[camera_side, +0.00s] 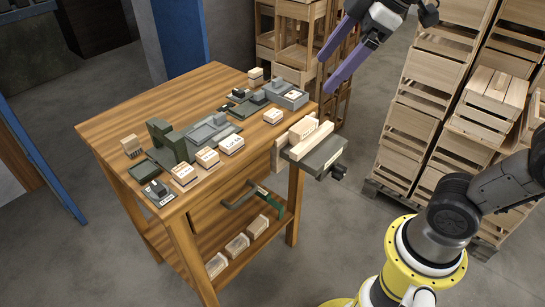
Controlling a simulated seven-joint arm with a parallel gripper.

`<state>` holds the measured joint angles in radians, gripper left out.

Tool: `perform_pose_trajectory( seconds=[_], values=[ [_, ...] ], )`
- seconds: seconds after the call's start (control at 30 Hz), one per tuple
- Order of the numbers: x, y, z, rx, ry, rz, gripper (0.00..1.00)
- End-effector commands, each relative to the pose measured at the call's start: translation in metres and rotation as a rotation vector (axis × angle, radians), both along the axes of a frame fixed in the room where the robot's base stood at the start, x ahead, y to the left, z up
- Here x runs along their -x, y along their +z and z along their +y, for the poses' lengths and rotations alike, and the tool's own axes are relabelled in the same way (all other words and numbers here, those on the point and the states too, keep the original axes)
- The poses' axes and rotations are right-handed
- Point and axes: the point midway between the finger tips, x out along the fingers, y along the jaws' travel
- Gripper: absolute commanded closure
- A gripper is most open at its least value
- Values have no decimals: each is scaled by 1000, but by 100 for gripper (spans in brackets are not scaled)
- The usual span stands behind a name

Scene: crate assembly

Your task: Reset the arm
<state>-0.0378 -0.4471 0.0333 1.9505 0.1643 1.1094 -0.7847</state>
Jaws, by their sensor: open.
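My gripper (341,60) is at the top right of the side view, with two long purple fingers spread apart and nothing between them. It hangs in the air beyond the table's right corner, clear of the table and everything on it. My arm rises from a yellow base at the lower right, and part of it runs out of the frame.
The wooden table (106,132) holds several small crates, grey fixtures and a green block (170,138). A grey vise (322,156) with wooden pieces sticks out at its right edge. Tall stacks of wooden crates (415,122) stand at the right. A blue post (180,37) stands behind.

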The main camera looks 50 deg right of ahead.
Motion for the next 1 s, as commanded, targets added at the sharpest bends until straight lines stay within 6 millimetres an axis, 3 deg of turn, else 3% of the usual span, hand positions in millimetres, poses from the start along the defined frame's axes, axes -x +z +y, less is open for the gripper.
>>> perform_pose_trajectory(
  seconds=[0.03, 0.2, 0.4, 0.6, 1.0],
  values=[
    [23, -12, -8, -12, -75, -3, 15],
    [76, -64, -28, -73, -333, 9, 15],
    [105, -122, -41, -144, -597, 70, 15],
    [101, -123, -43, -207, -720, 63, 15],
    [101, -123, -42, -214, -730, 65, 15]
  ],
)
